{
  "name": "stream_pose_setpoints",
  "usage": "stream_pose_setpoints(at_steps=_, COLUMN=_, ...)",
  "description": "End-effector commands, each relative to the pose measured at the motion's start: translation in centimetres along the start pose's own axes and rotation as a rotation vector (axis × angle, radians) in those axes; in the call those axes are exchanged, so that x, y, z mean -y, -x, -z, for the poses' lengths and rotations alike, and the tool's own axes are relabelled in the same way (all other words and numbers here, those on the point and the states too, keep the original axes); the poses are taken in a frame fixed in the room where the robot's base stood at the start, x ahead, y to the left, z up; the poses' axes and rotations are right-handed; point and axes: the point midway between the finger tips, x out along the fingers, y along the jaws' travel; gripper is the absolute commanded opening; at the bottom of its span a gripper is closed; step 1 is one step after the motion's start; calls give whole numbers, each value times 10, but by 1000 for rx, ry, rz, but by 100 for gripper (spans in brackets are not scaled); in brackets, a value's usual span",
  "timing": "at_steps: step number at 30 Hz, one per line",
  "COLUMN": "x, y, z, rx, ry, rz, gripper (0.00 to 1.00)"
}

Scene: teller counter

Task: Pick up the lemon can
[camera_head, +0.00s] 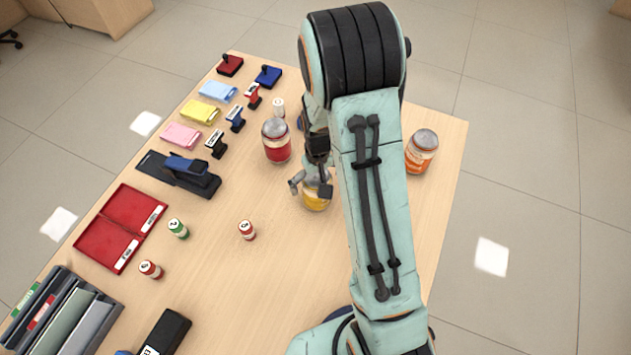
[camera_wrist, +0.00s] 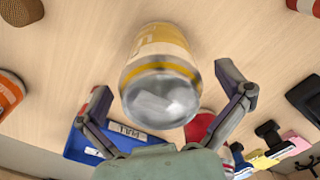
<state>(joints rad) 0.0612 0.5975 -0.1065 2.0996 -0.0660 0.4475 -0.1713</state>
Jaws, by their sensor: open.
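The lemon can (camera_head: 316,197) is a yellow can with a silver lid, standing on the wooden counter. In the head view its upper part is partly hidden by my gripper (camera_head: 311,184). The wrist view shows the yellow can (camera_wrist: 160,50) with its shiny lid towards the camera. My gripper (camera_wrist: 164,84) is open, with one finger to the left and one to the right of the can. Gaps show between the fingers and the can in that view.
A red can (camera_head: 276,142) stands behind and left of the lemon can. An orange can (camera_head: 421,152) stands right of my arm. A blue labelled item (camera_wrist: 85,145) shows beyond the left finger.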

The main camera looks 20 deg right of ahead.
Motion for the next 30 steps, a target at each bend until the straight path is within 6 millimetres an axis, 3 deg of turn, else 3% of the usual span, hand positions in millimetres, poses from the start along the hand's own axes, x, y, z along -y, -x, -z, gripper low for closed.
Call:
stream_pose_setpoints(at_steps=4, x=0, y=-12, z=0, rx=1, ry=0, rz=0, gripper=100)
stream_pose_setpoints(at_steps=11, x=0, y=-14, z=0, rx=-2, ry=0, rz=0, gripper=100)
stream_pose_setpoints(at_steps=12, x=0, y=-14, z=0, rx=-2, ry=0, rz=0, gripper=97)
stream_pose_setpoints(at_steps=18, x=0, y=-13, z=0, rx=-1, ry=0, rz=0, gripper=34)
stream_pose_setpoints(at_steps=19, x=0, y=-13, z=0, rx=-1, ry=0, rz=0, gripper=30)
stream_pose_setpoints(at_steps=30, x=0, y=-11, z=0, rx=-1, ry=0, rz=0, gripper=30)
